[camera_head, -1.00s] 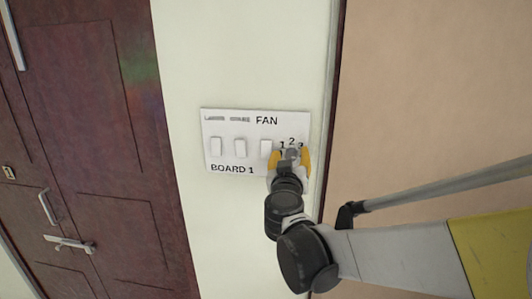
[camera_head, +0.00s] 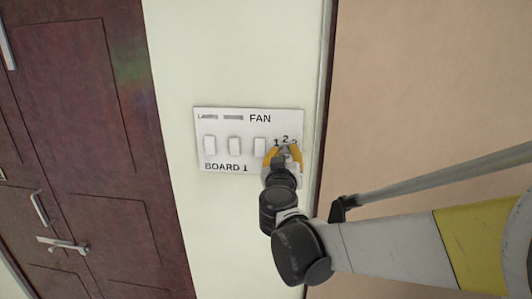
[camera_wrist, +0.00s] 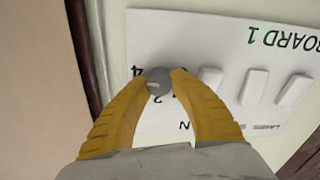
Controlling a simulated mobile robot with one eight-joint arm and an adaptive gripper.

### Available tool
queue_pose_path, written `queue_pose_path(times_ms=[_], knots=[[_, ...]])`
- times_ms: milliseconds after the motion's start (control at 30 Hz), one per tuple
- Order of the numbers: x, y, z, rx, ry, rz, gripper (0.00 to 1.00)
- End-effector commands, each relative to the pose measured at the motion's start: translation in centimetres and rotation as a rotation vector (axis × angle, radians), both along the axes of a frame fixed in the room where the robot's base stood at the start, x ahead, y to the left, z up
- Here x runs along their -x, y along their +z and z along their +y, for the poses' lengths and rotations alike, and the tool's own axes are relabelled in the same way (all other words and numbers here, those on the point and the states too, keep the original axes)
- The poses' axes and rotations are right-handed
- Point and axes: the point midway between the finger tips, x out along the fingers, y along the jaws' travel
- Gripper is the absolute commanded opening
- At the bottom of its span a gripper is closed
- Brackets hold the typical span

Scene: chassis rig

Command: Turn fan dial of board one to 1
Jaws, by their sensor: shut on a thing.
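The white switch board labelled BOARD 1 (camera_head: 225,181) is on the pale wall, with FAN and the numbers 1, 2 and 3 at its right end. The grey fan dial (camera_wrist: 158,82) sits between my yellow fingertips in the wrist view, where the board (camera_wrist: 190,30) appears upside down. My gripper (camera_head: 283,151) is shut on the dial at the board's right side. In the head view my fingers hide the dial and part of the 3. I cannot tell which number the dial points to.
Several white rocker switches (camera_head: 235,144) are in a row left of the dial. A dark red door (camera_head: 90,130) with metal handles is at the left. A tan surface (camera_head: 430,90) with a dark edge is close on the right.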

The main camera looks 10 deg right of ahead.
Motion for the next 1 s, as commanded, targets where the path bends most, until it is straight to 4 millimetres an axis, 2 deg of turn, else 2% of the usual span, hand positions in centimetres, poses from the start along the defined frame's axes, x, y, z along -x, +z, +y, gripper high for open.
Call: queue_pose_path(times_ms=[267,1000], knots=[[-0.07,-0.09,0.07,0.148,0.0,0.047,0.0],[-0.12,-0.27,0.28,0.808,0.0,0.262,0.0]])
